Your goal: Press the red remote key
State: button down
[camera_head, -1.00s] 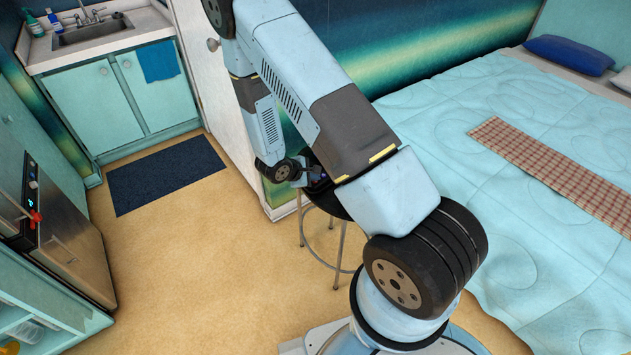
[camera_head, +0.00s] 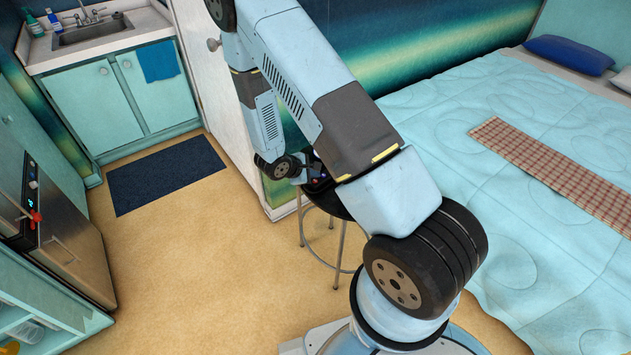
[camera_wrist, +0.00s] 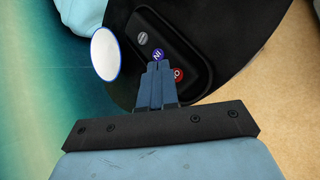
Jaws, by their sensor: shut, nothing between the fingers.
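A black remote (camera_wrist: 172,38) lies on the round black stool seat (camera_wrist: 225,15) in the wrist view. It has a grey key (camera_wrist: 142,38), a blue key (camera_wrist: 158,54) and a red key (camera_wrist: 178,74). My gripper (camera_wrist: 158,66) is shut and empty. I cannot tell whether the tips touch the remote. In the head view, my gripper (camera_head: 312,172) is over the stool seat (camera_head: 334,203), mostly hidden by my arm.
A white disc with a blue rim (camera_wrist: 105,53) is at the seat's left edge in the wrist view. The bed (camera_head: 520,220) stands right of the stool, a white door (camera_head: 215,100) behind it. Open floor (camera_head: 190,260) and a dark mat (camera_head: 165,173) are to the left.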

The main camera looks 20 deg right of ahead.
jog(key=shift+r, duration=2.5)
jog(key=shift+r, duration=0.1)
jog(key=s+d+r+m+g+y, duration=0.1)
jog(key=s+d+r+m, duration=0.15)
jog(key=r, duration=0.65)
jog(key=s+d+r+m, duration=0.1)
jog(key=s+r+m, duration=0.15)
jog(key=r, duration=0.65)
jog(key=s+d+r+m+g+y, duration=0.15)
jog(key=r+m, duration=0.25)
jog(key=r, duration=0.5)
jog(key=s+a+r+m+t+y, duration=0.2)
jog(key=s+r+y, duration=0.1)
jog(key=s+r, duration=0.5)
jog(key=s+a+r+m+t+y, duration=0.2)
jog(key=s+r+y, duration=0.1)
jog(key=s+r, duration=0.6)
jog(key=s, duration=0.4)
jog(key=shift+r+m, duration=0.25)
jog(key=shift+m, duration=0.15)
